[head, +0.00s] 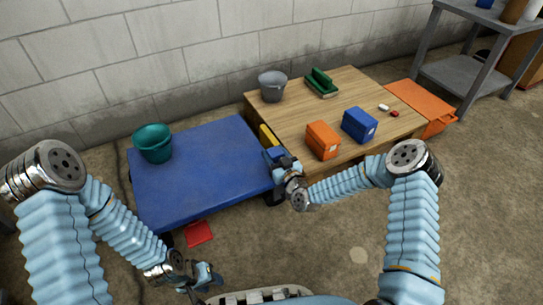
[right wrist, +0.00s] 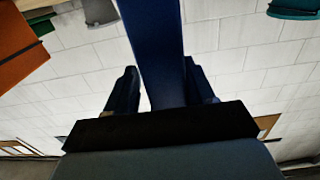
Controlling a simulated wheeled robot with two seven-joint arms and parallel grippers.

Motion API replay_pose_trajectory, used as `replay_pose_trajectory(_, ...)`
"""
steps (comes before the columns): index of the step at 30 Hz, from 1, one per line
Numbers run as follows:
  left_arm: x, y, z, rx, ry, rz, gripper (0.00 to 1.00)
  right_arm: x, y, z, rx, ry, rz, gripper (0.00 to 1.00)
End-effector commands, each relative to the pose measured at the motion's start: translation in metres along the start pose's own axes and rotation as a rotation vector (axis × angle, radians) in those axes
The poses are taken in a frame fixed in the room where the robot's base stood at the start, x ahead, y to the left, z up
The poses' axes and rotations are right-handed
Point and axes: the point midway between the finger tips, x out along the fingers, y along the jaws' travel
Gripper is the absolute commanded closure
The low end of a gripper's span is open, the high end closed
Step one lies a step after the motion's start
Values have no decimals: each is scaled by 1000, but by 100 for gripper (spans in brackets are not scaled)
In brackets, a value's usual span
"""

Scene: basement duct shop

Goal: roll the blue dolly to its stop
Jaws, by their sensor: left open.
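The blue dolly (head: 195,180) is a flat blue platform at the left of the wooden table in the head view. A teal bucket (head: 153,143) stands on its far left part. My right gripper (head: 277,158) is at the dolly's right edge near the table. In the right wrist view a blue band, apparently part of the dolly (right wrist: 153,35), runs between the right fingers (right wrist: 163,88); a light gap shows beside the left-hand finger, and grip contact is unclear. My left gripper (head: 200,280) is open and empty, low in front of the dolly. The stop cannot be clearly identified.
The wooden table (head: 290,115) bears a grey bucket (head: 272,87), a green object (head: 321,82), an orange box (head: 322,140) and a blue box (head: 359,125). A yellow piece (head: 268,137) lies between dolly and table. A red piece (head: 198,233) is at the dolly's front.

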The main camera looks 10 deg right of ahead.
Motion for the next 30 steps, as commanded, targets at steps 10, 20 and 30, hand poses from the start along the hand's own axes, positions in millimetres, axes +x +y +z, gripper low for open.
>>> replay_pose_trajectory(10, -1, 0, 0, 0, 0, 0, 57, -4, -2, 0, 0, -1, -5, 43)
replay_pose_trajectory(20, -10, 4, 0, 1, -2, 0, 57, -71, -1, -1, 1, -4, -3, 43)
replay_pose_trajectory(30, -15, 6, 0, 1, -4, 0, 57, -132, 0, 0, 1, -2, -1, 43)
